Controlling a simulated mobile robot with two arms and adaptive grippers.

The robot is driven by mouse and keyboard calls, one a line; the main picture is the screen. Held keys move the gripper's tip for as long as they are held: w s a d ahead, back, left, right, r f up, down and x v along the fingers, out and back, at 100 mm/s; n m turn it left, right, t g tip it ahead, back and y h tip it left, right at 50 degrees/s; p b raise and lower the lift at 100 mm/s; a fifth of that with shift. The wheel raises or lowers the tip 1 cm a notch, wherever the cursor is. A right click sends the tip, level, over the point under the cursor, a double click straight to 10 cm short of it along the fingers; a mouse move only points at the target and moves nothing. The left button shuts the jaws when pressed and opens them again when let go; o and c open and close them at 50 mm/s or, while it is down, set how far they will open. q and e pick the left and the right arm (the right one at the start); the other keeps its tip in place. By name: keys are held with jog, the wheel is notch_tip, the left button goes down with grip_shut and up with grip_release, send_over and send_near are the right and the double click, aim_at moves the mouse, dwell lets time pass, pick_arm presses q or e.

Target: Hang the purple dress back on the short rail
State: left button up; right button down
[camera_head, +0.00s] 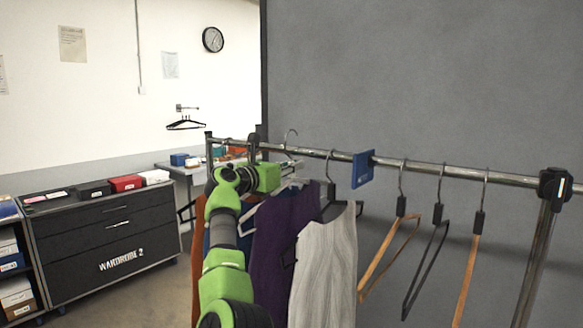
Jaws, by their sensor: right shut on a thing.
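The purple dress (276,240) hangs among other garments below the left part of the metal rail (450,174). My right gripper (289,171) is at the top of the purple dress, close to the rail, and is shut on its hanger. A hanger hook (291,135) stands up just above the gripper and shows higher than the rail bar; I cannot tell whether it touches the bar. My right arm hides part of the dress's left side. My left gripper is not in view.
A pale grey garment (324,268) hangs right of the dress, and an orange one (199,262) left. A blue divider (362,169) sits on the rail, with several empty hangers (400,230) beyond it. A wall bracket (187,108) and a dark drawer cabinet (110,238) stand behind left.

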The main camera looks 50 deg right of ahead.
aim_at(291, 179)
dwell(0.4)
jog(key=shift+f+b, duration=1.45)
jog(key=shift+f, duration=0.4)
jog(key=c, duration=2)
grip_release()
jog(key=shift+f, duration=0.1)
jog(key=a, duration=0.8)
jog(key=s+a, duration=0.1)
jog(key=a, duration=0.3)
